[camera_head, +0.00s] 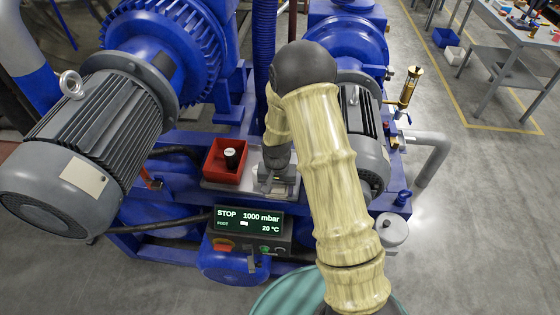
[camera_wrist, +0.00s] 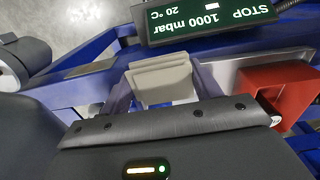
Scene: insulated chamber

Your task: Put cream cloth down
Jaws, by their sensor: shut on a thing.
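The cream cloth (camera_wrist: 163,80) is a folded, pale grey-cream pad in the wrist view. It sits between the two fingers of my gripper (camera_wrist: 164,90), which is shut on it. In the head view my gripper (camera_head: 279,184) points down at the right part of a light metal tray (camera_head: 222,184) on the blue machine frame. My arm hides part of this area, and the cloth is hard to make out there. I cannot tell whether the cloth touches the tray.
A red bin (camera_head: 226,160) with a dark, white-topped item (camera_head: 232,158) stands on the tray left of my gripper. A control box (camera_head: 248,220) reading STOP 1000 mbar is in front. Grey motors (camera_head: 85,150) and blue pump housings crowd the left and back.

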